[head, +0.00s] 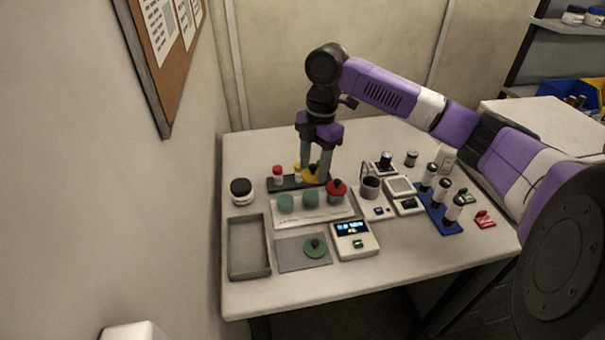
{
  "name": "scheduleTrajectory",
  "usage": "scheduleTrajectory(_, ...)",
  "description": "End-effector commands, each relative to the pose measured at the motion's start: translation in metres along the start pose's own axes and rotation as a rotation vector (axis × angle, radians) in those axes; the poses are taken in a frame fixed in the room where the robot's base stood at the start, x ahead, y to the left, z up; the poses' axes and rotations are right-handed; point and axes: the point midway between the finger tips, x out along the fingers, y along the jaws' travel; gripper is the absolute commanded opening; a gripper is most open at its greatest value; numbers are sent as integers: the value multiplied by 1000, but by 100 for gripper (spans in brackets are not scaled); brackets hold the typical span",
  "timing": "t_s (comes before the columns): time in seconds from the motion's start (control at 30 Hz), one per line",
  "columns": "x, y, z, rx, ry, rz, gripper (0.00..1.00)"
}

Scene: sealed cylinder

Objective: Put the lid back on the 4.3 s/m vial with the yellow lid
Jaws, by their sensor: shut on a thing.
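My gripper (315,176) points down at the back middle of the table, shut on the yellow lid (311,175), whose edge shows between and beside the fingers. Below and in front of it, a pale labelled holder (325,215) bears two teal vials without lids, a left one (285,203) and a middle one (311,199). At its right end is a vial with a red knobbed lid (337,188). The lid looks above or just behind the middle vial; I cannot tell its exact height. The vial labels are too small to read.
A dark rack (283,185) with small red- and yellow-capped bottles stands behind the holder. A green lid (316,247) lies on a grey mat (291,257), beside a meter (355,243) with a lit display.

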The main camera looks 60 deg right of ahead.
Motion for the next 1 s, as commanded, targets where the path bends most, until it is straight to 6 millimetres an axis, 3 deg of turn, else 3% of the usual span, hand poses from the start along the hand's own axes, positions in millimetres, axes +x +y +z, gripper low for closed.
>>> scheduleTrajectory(0.13,5,10,6,-62,-1,-9,12)
scheduleTrajectory(0.43,14,10,6,-87,-1,-12,12)
scheduleTrajectory(1.0,61,11,11,-85,1,-11,12)
